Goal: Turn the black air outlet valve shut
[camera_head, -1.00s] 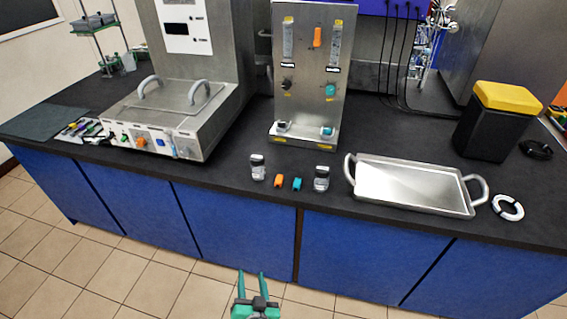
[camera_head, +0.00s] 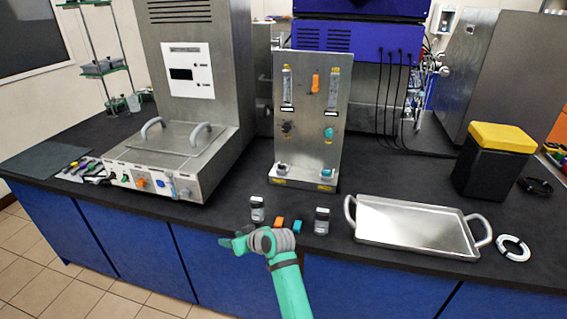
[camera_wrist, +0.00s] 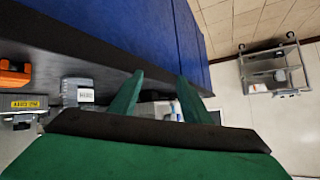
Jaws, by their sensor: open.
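The black valve knob (camera_head: 287,128) sits on the left side of the upright metal panel (camera_head: 308,150), below the left flow tube. It is small, and its exact turn angle is hard to tell. My gripper (camera_head: 228,240) is at the counter's front edge, below and left of the panel, well apart from the valve and pointing left. In the wrist view its two green fingers (camera_wrist: 160,92) stand apart with nothing held between them. The black valve does not show clearly in the wrist view.
An orange knob (camera_head: 315,83) and a teal knob (camera_head: 328,133) share the panel. Two small bottles (camera_head: 257,210) (camera_head: 322,220) and orange and teal pieces (camera_head: 279,222) (camera_head: 297,227) stand before it. A metal tray (camera_head: 415,228) lies right; a metal unit (camera_head: 165,165) stands left.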

